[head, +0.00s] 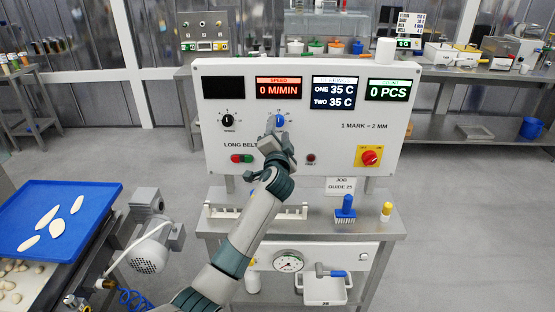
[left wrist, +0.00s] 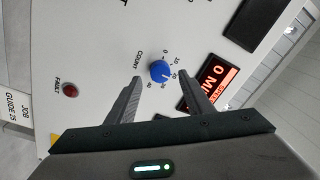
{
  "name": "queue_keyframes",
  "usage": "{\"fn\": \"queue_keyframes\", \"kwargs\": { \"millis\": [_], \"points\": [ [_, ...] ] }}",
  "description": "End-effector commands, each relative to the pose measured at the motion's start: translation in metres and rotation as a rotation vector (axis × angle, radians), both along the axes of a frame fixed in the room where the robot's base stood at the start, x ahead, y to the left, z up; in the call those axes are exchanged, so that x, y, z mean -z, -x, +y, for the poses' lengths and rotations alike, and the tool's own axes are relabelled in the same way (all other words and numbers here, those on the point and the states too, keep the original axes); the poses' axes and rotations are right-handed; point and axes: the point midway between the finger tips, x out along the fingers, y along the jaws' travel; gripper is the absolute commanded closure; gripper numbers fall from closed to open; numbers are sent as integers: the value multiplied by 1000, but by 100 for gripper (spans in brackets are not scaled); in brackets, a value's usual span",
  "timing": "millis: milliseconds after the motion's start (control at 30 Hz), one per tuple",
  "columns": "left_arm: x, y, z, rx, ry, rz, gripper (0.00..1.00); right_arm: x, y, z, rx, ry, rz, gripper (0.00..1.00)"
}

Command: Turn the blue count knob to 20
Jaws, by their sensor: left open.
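The blue count knob (head: 279,120) is on the white control panel (head: 300,140), below the displays. In the left wrist view the blue knob (left wrist: 159,71) sits in a ring of numbers from 0 to 40, with COUNT printed beside it. Its pointer is too small to read surely; it seems to face the 20 to 30 side. My left gripper (head: 276,138) is in front of the panel just below the knob. In the left wrist view its two fingers (left wrist: 162,82) are apart, one on each side of the knob, with no clear contact. The count display (head: 388,90) reads 0 PCS.
A black knob (head: 228,120) is left of the blue one. Green and red buttons (head: 241,158), a red fault lamp (head: 311,158) and a red-yellow switch (head: 369,157) are lower on the panel. A blue brush (head: 345,210) stands on the shelf below.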

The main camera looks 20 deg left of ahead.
Motion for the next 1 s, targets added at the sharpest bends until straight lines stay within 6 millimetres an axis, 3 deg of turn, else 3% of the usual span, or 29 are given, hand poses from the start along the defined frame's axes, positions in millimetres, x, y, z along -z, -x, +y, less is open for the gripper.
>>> {"fn": "queue_keyframes", "kwargs": {
  "millis": [700, 1000],
  "points": [
    [11, 120, -34, 2, 1, 0, 53, 31, 1, 0, 0, 0, 1, 69],
    [10, 141, -39, 2, -1, -1, 53, 33, -8, 2, 0, -4, -19, 69]
  ]
}}
